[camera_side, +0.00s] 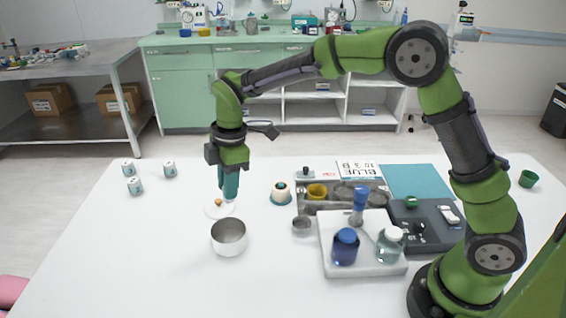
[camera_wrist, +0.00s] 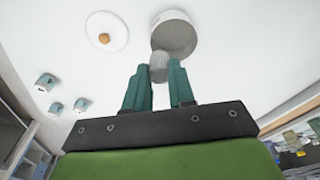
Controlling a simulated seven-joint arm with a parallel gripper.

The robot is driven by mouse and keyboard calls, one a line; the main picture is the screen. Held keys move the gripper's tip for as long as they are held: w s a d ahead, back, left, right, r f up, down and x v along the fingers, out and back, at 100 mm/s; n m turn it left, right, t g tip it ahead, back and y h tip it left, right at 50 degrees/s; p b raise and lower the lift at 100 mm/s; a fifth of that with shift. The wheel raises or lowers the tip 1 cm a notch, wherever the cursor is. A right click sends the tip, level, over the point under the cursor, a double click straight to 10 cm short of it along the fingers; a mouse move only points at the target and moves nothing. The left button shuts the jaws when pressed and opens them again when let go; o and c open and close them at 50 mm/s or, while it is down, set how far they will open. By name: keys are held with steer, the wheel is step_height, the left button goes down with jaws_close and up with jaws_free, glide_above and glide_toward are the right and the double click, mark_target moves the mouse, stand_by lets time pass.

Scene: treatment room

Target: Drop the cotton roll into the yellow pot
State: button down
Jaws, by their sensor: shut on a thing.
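The cotton roll (camera_wrist: 158,66) is a short whitish cylinder held between the teal fingertips of my gripper (camera_wrist: 159,74). In the side view my gripper (camera_side: 230,195) points down above the white table, near the white lid; the roll is hard to make out there. The yellow pot (camera_side: 317,191) is small and stands in a grey metal tray (camera_side: 306,208), to the right of my gripper. The yellow pot is not seen in the wrist view.
A cream and blue jar (camera_side: 281,193) stands between gripper and tray. A white stand (camera_side: 360,267) with bottles is in front of the tray.

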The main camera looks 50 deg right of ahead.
steer(key=s+d+r, duration=0.2)
steer(key=s+d, duration=0.1)
steer(key=d, duration=0.9)
steer(key=s+d+r, duration=0.2)
steer(key=s+d, duration=0.2)
steer(key=d, duration=0.9)
step_height(320, 180, down, 6)
steer(key=shift+s+a+f+n, duration=0.2)
steer(key=shift+a+n, duration=0.2)
steer(key=shift+a, duration=0.05)
steer(key=c, duration=0.9)
jaws_free()
steer(key=shift+o, duration=0.2)
